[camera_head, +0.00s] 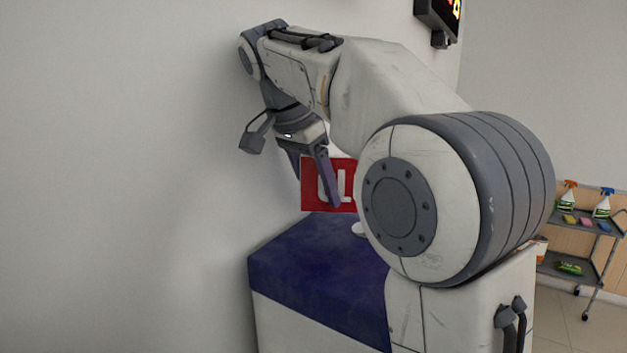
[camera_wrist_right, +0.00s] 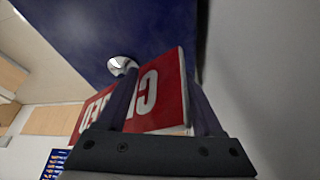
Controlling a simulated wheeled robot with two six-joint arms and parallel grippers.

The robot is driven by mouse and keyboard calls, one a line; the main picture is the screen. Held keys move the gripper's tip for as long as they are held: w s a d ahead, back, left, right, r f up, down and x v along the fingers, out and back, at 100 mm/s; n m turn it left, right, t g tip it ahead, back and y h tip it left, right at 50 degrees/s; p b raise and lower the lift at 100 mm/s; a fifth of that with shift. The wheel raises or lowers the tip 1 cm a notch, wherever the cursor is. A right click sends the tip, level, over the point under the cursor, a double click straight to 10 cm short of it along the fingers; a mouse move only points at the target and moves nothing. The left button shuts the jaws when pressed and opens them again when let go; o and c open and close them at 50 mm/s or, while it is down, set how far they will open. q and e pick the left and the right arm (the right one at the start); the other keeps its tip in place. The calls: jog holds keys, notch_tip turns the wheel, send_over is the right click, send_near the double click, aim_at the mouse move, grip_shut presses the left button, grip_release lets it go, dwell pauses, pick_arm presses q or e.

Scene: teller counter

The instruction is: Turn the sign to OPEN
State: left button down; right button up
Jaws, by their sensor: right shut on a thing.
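The sign is a red board with white letters (camera_head: 313,185), above the blue counter top (camera_head: 310,270) in the head view. Only part of its lettering shows there; my right arm hides the rest. In the right wrist view the red sign (camera_wrist_right: 165,92) shows part of a word that looks like CLOSED, partly covered by a finger. My right gripper (camera_head: 317,182) points down at the sign's left end and is shut on it, one finger in front of the face. A round pale base (camera_wrist_right: 121,64) shows by the sign on the counter. My left gripper is in neither view.
A white wall (camera_head: 120,180) stands close on the left of the counter and my right gripper. A cart (camera_head: 580,225) with spray bottles and sponges stands at the far right. A dark display (camera_head: 440,18) hangs at the top. The front of the blue top is bare.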

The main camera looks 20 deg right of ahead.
jog(key=shift+v, duration=3.75)
